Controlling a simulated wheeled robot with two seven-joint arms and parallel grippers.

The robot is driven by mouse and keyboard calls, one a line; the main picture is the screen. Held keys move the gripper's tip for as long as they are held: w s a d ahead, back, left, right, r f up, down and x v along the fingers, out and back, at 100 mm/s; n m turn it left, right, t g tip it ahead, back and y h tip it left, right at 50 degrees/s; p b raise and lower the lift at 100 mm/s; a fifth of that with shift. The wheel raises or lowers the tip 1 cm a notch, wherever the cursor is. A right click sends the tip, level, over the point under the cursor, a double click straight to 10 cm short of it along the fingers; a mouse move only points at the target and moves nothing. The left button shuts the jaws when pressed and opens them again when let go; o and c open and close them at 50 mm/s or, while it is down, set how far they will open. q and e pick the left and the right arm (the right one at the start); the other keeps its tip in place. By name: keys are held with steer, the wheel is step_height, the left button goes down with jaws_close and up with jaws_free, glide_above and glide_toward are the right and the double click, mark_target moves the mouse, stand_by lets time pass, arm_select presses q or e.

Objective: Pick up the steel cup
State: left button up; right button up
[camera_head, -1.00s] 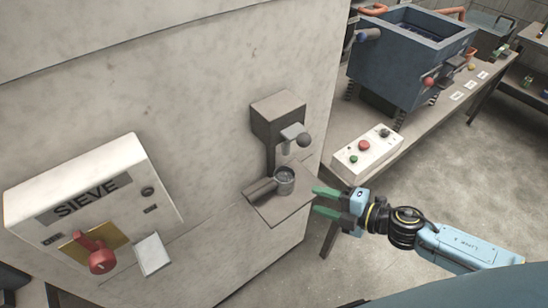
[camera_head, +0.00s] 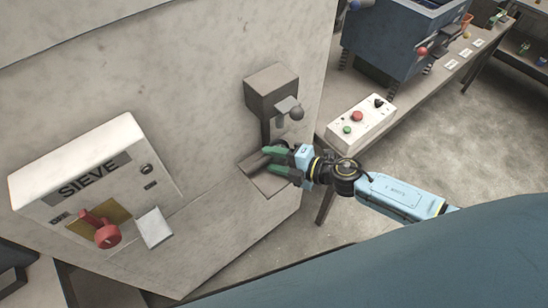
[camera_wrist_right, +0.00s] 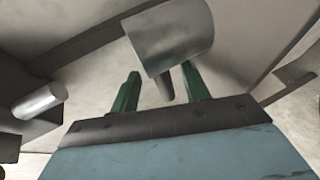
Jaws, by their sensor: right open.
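The steel cup (camera_wrist_right: 172,38) shows as a grey cylinder at the top of the right wrist view, just past and overlapping the green fingertips. In the head view the cup is mostly hidden behind my right gripper (camera_head: 268,159); a grey bar, apparently its handle, shows left of the fingertips. My right gripper is open, its two green fingers apart, over the small shelf (camera_head: 277,184) on the wall. I cannot tell if a finger touches the cup. My left gripper is not in view.
A SIEVE box (camera_head: 88,160) with a red lever (camera_head: 106,234) is at left. A white button box (camera_head: 361,121) sits on the bench at right.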

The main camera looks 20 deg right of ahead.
steer(key=x, duration=0.2)
steer(key=shift+w+a+f, duration=0.1)
steer(key=shift+w+a, duration=0.1)
jaws_close()
